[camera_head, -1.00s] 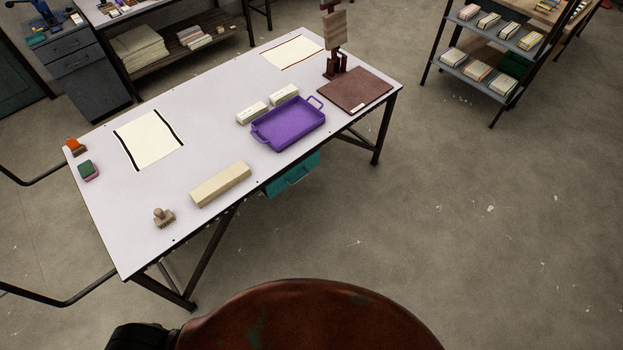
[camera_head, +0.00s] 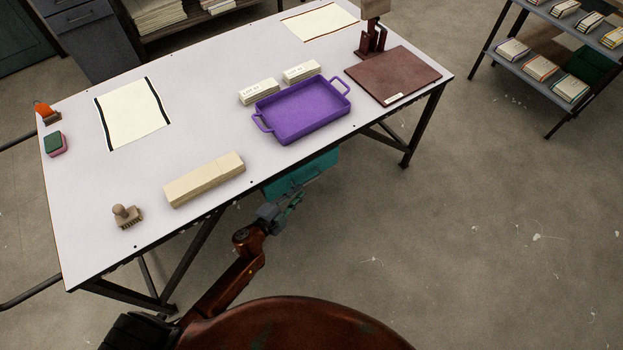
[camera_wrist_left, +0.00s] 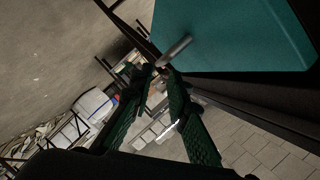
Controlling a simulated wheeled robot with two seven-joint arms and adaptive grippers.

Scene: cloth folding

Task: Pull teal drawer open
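The teal drawer (camera_head: 301,175) hangs under the near edge of the white table, below the purple tray. Its front fills the upper right of the left wrist view (camera_wrist_left: 235,35), with a grey bar handle (camera_wrist_left: 174,50) standing out from it. My left gripper (camera_head: 290,204) is just in front of the drawer in the head view. In the left wrist view its green ridged fingers (camera_wrist_left: 159,75) are apart, with the handle close at the fingertips. I cannot tell whether they touch it. The handle is hidden in the head view. My right gripper is not in view.
The white table (camera_head: 215,130) bears the purple tray (camera_head: 301,108), a pale block (camera_head: 205,180), a wooden stamp (camera_head: 127,216) and a brown board (camera_head: 393,75). Dark table legs (camera_head: 190,260) stand left of my arm.

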